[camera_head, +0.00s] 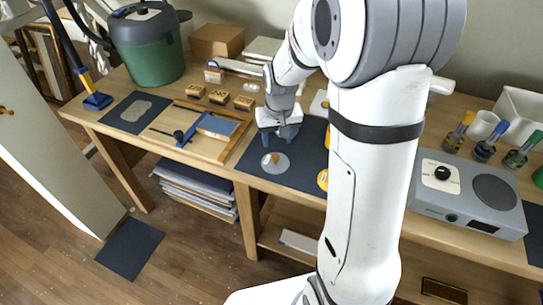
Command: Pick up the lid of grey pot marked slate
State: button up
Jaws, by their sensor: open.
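My gripper (279,139) is open, with its blue fingers apart and pointing down over the dark mat on the table. A small round grey thing (281,168) with a brownish knob-like spot on top lies on the mat, just below and in front of the fingers. It may be the grey pot with its lid; no "slate" marking is readable. I see nothing between the fingers, and the gap from them to the grey thing is hard to judge.
Yellow round things (322,180) on the mat are partly hidden by my arm. A wooden tray (226,152) lies to the left, with small wooden blocks (219,97) behind it. A grey device (468,194) stands at right. A green canister (148,50) stands back left.

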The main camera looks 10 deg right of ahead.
aim_at(275, 156)
jog(key=f, duration=0.5)
jog(key=w+f+p, duration=0.1)
jog(key=f, duration=0.1)
jog(key=shift+w+a+f, duration=0.1)
jog(key=shift+f, duration=0.3)
jog(key=c, duration=1.1)
